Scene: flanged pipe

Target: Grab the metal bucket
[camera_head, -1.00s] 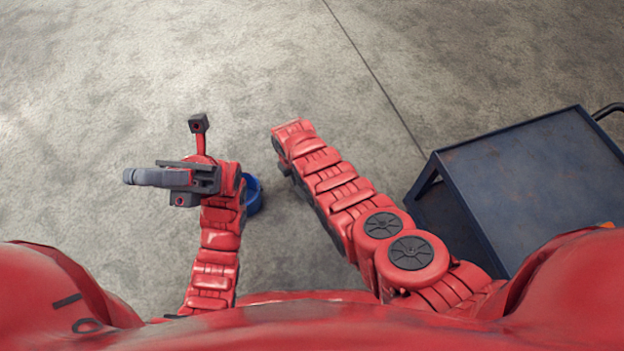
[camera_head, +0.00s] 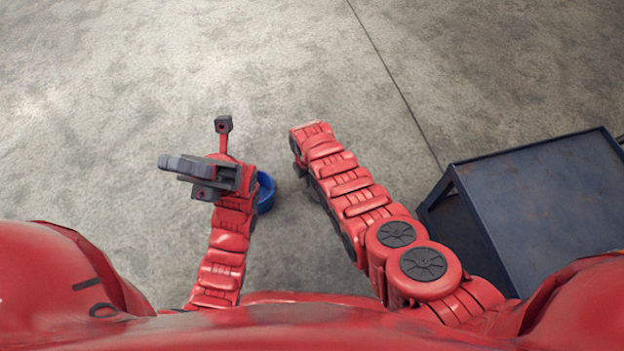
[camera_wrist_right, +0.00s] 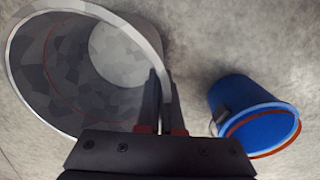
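The metal bucket (camera_wrist_right: 66,75) is large and grey, with its open mouth facing the right wrist camera. My right gripper (camera_wrist_right: 164,108) has a finger on each side of the bucket's rim and looks closed on it. In the head view the metal bucket and right gripper are hidden below my right arm. My left gripper (camera_head: 178,166) is in the air at the left, with grey fingers and nothing visible in it; the angle hides whether they are apart.
A blue bucket (camera_wrist_right: 250,110) with an orange-red band stands right of the metal bucket; it shows partly behind my left arm in the head view (camera_head: 266,191). A dark blue cart (camera_head: 540,205) stands at the right. The concrete floor (camera_head: 260,60) ahead is clear.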

